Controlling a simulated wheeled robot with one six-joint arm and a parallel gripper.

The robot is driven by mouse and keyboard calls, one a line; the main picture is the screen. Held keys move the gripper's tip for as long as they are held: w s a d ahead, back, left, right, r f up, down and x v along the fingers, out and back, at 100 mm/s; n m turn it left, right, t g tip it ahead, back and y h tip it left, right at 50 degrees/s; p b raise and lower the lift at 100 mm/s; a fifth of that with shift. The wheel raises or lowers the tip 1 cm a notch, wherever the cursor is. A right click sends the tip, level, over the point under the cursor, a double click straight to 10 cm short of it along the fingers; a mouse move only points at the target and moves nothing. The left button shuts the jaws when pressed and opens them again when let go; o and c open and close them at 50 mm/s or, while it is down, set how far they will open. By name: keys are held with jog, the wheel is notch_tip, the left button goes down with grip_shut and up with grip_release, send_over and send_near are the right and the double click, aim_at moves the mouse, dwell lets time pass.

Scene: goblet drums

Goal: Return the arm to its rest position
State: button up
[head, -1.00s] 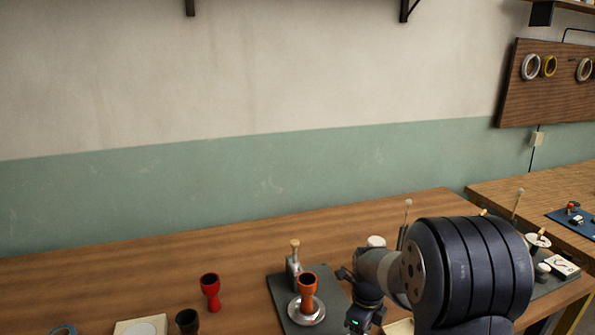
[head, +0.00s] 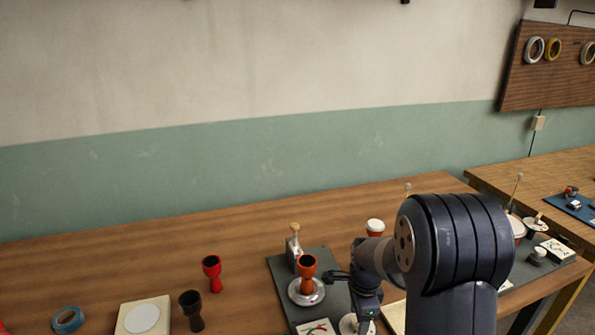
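My arm reaches in from the lower right of the head view. My gripper (head: 335,277) is at its end, just right of an orange goblet drum (head: 307,272). The fingers point left towards the drum, and a small gap seems to lie between them. I cannot make out whether the fingers are open or shut. The orange drum stands upright on a round silver plate (head: 294,294) on a dark mat (head: 284,268). My arm hides part of the mat and what stands behind it.
A red goblet drum (head: 212,273) and a dark one (head: 191,309) stand left of the mat. A white disc (head: 142,319) on a pale board and blue tape (head: 67,319) lie further left. A wooden-topped tool (head: 294,241) stands behind the plate. The table's back left is clear.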

jog(key=n+p, duration=0.1)
jog(key=n, duration=0.5)
jog(key=n+p, duration=0.1)
jog(key=n, duration=0.4)
jog(key=shift+n+p, duration=0.4)
jog(key=shift+r, duration=0.75)
